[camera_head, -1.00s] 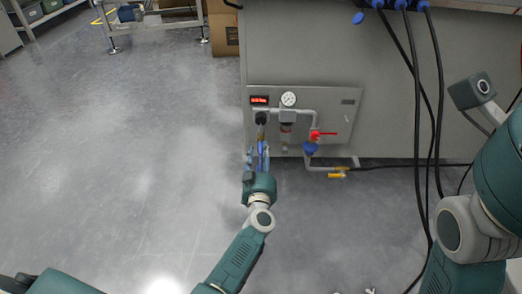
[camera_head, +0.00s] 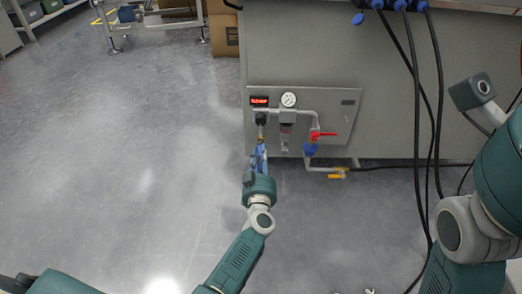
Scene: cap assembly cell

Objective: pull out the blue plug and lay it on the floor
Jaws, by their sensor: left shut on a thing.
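My left gripper (camera_head: 257,158) is at the lower left of the panel, with its fingers pointing toward the panel. It is shut on a narrow blue piece that looks like the blue plug (camera_head: 263,158); the fingers hide much of it. A small brass-coloured part (camera_head: 261,139) shows just beyond the fingertips, below a black fitting (camera_head: 261,118) and its short grey stem. I cannot tell whether the plug is apart from the stem.
The panel (camera_head: 345,122) carries a gauge (camera_head: 288,99), a red-handled valve (camera_head: 322,134), a blue round part (camera_head: 310,149) and a yellow fitting (camera_head: 338,173). Dark cables (camera_head: 417,120) hang at the right. The grey floor (camera_head: 120,170) is clear on the left.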

